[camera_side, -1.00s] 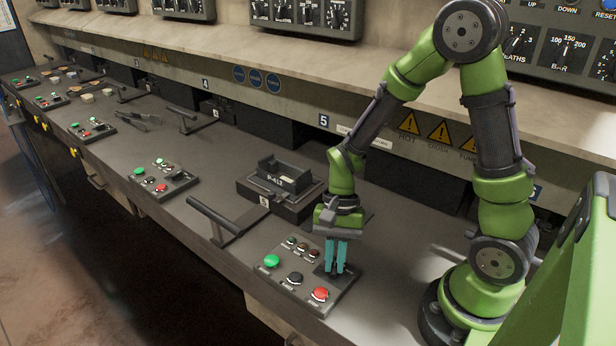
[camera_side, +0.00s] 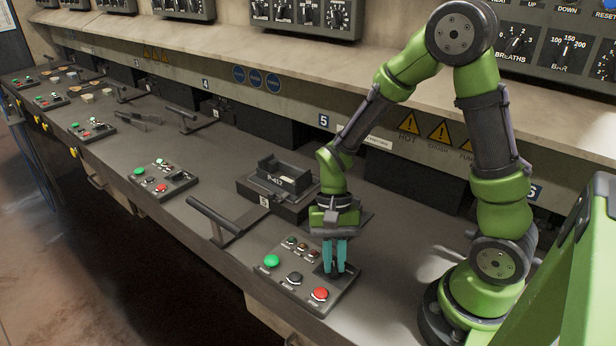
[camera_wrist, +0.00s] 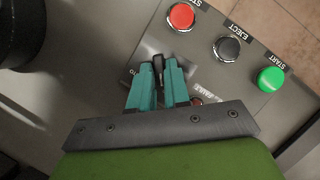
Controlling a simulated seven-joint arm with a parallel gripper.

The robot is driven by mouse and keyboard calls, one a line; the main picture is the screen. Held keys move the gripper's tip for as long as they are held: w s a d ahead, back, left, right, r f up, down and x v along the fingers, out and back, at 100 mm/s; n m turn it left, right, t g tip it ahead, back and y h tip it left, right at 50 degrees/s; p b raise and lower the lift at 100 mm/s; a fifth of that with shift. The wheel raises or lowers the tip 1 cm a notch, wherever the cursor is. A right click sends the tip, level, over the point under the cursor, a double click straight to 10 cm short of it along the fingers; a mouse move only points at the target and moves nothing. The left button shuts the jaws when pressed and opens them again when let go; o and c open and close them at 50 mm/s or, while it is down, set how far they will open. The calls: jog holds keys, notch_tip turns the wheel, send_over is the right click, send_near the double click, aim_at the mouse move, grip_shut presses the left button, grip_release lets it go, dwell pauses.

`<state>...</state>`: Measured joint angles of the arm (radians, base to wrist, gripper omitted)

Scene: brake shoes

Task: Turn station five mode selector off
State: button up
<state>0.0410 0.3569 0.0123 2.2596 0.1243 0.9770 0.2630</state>
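The station five control panel (camera_side: 313,277) lies at the front edge of the bench in the side view. The black mode selector knob (camera_wrist: 157,63) shows at the tips of my fingers in the wrist view. My gripper (camera_side: 334,272) points down over the panel's right part. Its two teal fingers (camera_wrist: 158,75) stand on either side of the knob and appear closed on it. The fingers hide most of the knob and its markings, so its setting cannot be read. The fingers hide the knob in the side view.
The panel also carries a green button (camera_side: 271,261), a black button (camera_side: 294,278), a red button (camera_side: 319,294) and small indicators (camera_side: 302,245). A lever handle (camera_side: 213,215) and a dark fixture (camera_side: 282,180) stand to the left.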

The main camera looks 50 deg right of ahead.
jog(key=o, duration=0.3)
jog(key=shift+o, duration=0.2)
jog(key=v, duration=1.7)
jog(key=shift+f, duration=0.1)
jog(key=s+a+r+n+t+h, duration=0.1)
jog(key=s+a+r+n+t, duration=0.2)
jog(key=t, duration=0.7)
jog(key=s+r+n, duration=0.2)
jog(key=s+r, duration=0.1)
jog(key=s, duration=0.1)
jog(key=shift+a+n, duration=0.15)
jog(key=shift+n, duration=0.25)
